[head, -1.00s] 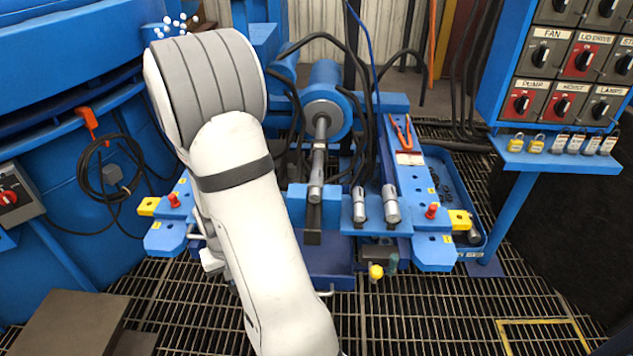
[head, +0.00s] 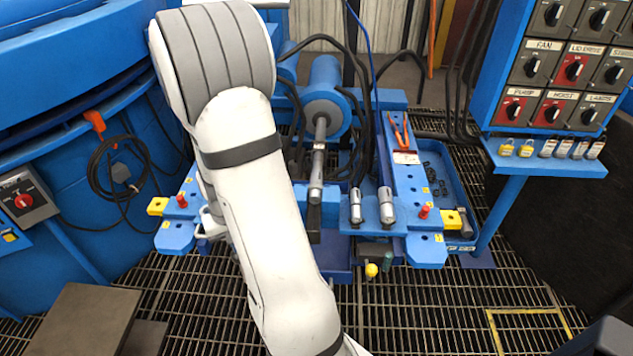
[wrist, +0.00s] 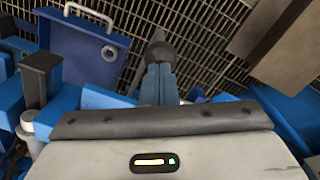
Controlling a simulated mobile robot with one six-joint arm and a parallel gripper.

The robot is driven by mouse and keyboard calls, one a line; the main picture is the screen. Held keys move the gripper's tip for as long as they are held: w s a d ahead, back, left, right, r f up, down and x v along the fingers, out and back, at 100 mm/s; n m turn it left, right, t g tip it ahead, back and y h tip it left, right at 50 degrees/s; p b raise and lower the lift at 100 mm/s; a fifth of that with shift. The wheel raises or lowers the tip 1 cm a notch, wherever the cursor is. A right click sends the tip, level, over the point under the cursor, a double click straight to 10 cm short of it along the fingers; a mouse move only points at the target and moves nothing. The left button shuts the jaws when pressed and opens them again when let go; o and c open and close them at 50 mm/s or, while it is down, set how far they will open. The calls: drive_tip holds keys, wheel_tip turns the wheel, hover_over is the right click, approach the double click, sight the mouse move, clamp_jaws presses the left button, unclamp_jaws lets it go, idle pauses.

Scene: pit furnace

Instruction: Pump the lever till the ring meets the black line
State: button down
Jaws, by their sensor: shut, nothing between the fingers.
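My gripper (wrist: 160,85) shows in the wrist view with its narrow blue-grey fingers shut and empty. A dark rounded piece with a pointed tip (wrist: 158,50) lies just beyond the fingertips; it may be the lever's end, and I cannot tell whether they touch. In the head view my white arm hides the gripper and any lever there. A steel rod (head: 319,165) comes out of a blue cylinder (head: 325,110) toward me. A pale collar (head: 320,146) on the rod may be the ring. I cannot make out the black line.
Two silver cylinders (head: 387,206) stand right of the rod on the blue frame (head: 425,250). A yellow knob (head: 371,270) is below them. A switch panel (head: 550,75) is at right, a large blue vessel (head: 60,140) at left. Open grating (head: 420,310) lies in front.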

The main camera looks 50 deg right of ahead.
wheel_tip(320, 180, down, 11)
drive_tip(key=s+a+b, duration=0.1)
drive_tip(key=a+b, duration=0.1)
drive_tip(key=b, duration=0.6)
drive_tip(key=shift+s+r, duration=0.2)
drive_tip(key=shift+s, duration=0.1)
idle(0.7)
drive_tip(key=r+p, duration=0.2)
drive_tip(key=r, duration=0.1)
drive_tip(key=w+d+r+p, duration=0.1)
drive_tip(key=r+p, duration=0.2)
drive_tip(key=r, duration=0.1)
drive_tip(key=d+r+p, duration=0.1)
drive_tip(key=r+p, duration=0.2)
drive_tip(key=shift+w+r, duration=0.35)
drive_tip(key=shift+r, duration=0.05)
wheel_tip(320, 180, down, 11)
drive_tip(key=s+a+b, duration=0.1)
drive_tip(key=a+b, duration=0.1)
drive_tip(key=b, duration=0.6)
drive_tip(key=shift+s, duration=0.35)
idle(0.6)
drive_tip(key=shift+r, duration=0.1)
